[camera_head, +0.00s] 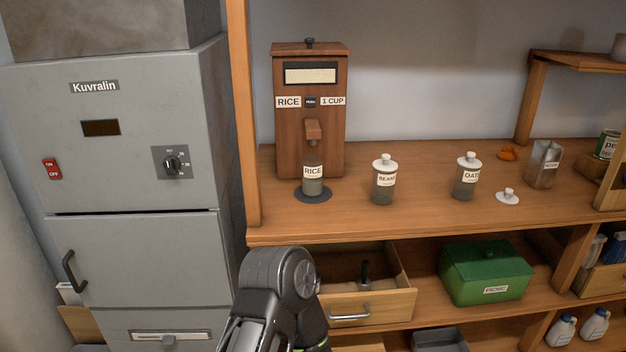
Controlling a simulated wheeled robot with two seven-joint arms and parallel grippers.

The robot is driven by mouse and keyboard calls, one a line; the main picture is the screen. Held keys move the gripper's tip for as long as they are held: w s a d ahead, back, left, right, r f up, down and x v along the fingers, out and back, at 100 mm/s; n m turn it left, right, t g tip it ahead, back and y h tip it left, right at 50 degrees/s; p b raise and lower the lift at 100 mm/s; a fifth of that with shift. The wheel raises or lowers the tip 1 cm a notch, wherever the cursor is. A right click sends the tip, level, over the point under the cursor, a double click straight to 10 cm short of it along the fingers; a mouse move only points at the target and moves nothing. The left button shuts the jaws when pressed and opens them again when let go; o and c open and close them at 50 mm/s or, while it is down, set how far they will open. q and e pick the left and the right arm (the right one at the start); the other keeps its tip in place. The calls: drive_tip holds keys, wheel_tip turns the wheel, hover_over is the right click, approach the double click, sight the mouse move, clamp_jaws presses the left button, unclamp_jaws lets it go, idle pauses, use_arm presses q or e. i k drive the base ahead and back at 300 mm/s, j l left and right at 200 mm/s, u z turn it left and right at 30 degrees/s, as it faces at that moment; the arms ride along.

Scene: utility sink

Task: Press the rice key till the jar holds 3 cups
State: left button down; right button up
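A wooden rice dispenser (330,140) stands upright at the back left of the wooden shelf. Its front has a pale window, a "RICE" label, a small dark key (310,102) and a "1 CUP" label. A spout (313,130) sticks out below the key. A glass jar labelled "RICE" (313,186) stands upright under the spout on a dark round pad (326,196). I cannot tell how much rice it holds. A dark link of one of my arms rises at the bottom centre, below the shelf. Neither gripper's fingers show, and nothing of mine touches the key.
Lidded jars of beans (384,190) and oats (466,186) stand to the right. A loose white lid (508,198) lies beyond them. An open drawer (368,304) and a green box (486,276) are below. A grey Kuvralin cabinet (125,140) and wooden post (241,110) bound the left.

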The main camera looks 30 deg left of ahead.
sight(310, 100)
drive_tip(key=i+l+u, duration=0.2)
drive_tip(key=u, duration=0.3)
drive_tip(key=i+l+u, duration=0.15)
drive_tip(key=l+u, duration=0.3)
drive_tip(key=i+l, duration=0.1)
drive_tip(key=l, duration=0.4)
drive_tip(key=i+l+u, duration=0.15)
drive_tip(key=l, duration=0.3)
drive_tip(key=i+l, duration=0.1)
drive_tip(key=l, duration=0.4)
drive_tip(key=i+l+u, duration=0.1)
drive_tip(key=l, duration=0.4)
